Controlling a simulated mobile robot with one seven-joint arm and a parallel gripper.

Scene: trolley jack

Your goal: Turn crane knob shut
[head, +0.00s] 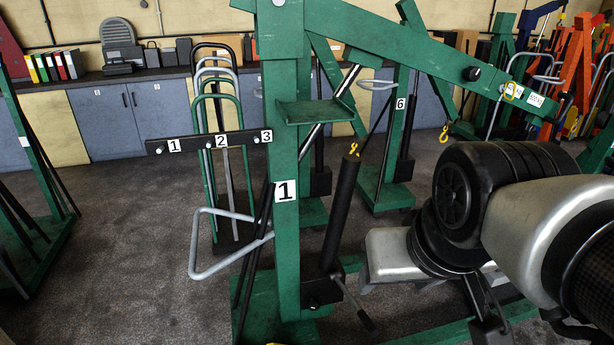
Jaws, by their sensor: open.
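I cannot tell which fitting is the knob. My arm comes in from the right. My gripper (488,318) seems to be the dark parts low at right, partly hidden by my arm. It is open, right of the cylinder's foot and apart from it.
A black bar (210,142) numbered 1 to 3 sticks out left from the crane's post. A grey loop handle (228,268) juts out below it. Cabinets (110,120) line the back wall. Another green crane (395,130) marked 6 stands behind.

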